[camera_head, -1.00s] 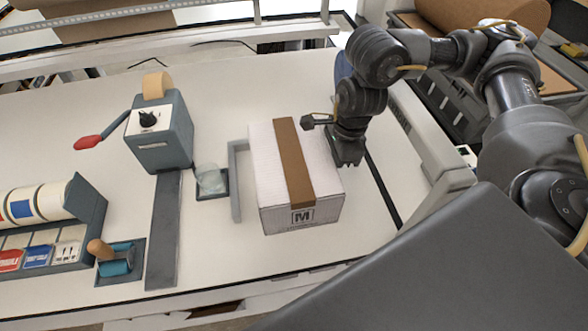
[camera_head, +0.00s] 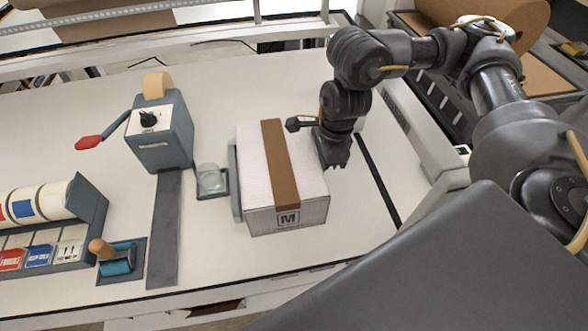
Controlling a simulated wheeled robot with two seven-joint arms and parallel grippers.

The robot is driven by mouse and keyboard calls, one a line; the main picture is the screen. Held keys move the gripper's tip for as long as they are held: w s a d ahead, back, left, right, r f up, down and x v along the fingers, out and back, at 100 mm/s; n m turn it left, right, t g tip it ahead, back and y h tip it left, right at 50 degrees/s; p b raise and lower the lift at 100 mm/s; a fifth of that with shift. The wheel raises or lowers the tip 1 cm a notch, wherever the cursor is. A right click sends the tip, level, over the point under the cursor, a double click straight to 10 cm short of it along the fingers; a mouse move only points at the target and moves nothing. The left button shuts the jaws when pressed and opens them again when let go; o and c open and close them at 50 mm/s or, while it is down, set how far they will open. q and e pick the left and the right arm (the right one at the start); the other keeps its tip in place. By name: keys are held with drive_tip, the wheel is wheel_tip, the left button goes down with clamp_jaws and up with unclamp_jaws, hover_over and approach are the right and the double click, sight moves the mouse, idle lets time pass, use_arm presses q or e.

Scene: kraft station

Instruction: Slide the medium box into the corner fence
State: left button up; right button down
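The medium box (camera_head: 254,180) is white with a brown tape strip and an "M" label on its front. It stands upright on the white table. The grey corner fence (camera_head: 235,190) shows as a thin strip along the box's left side; the box hides its back arm. The box's left side looks against or very close to the fence; any small gap there is hidden. My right gripper (camera_head: 335,160) points down at the box's right side, near its back half, and seems to touch it. Its finger opening cannot be made out. My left gripper is not in view.
A grey tape dispenser (camera_head: 165,140) with a red handle (camera_head: 88,142) stands left of the fence. A small dish with a clear item (camera_head: 210,180) sits just left of the fence.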

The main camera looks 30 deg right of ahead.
drive_tip(key=shift+w+a, duration=0.15)
drive_tip(key=shift+a, duration=0.45)
drive_tip(key=shift+w+a, duration=0.15)
drive_tip(key=shift+a, duration=0.15)
drive_tip(key=shift+d, duration=0.2)
drive_tip(key=shift+s+d, duration=0.35)
drive_tip(key=shift+d, duration=0.45)
drive_tip(key=shift+r+p, duration=0.4)
drive_tip(key=shift+r, duration=0.2)
wheel_tip(320, 180, up, 9)
drive_tip(key=d+p, duration=0.1)
drive_tip(key=p, duration=0.6)
drive_tip(key=shift+s+d+p, duration=0.3)
drive_tip(key=shift+d, duration=0.1)
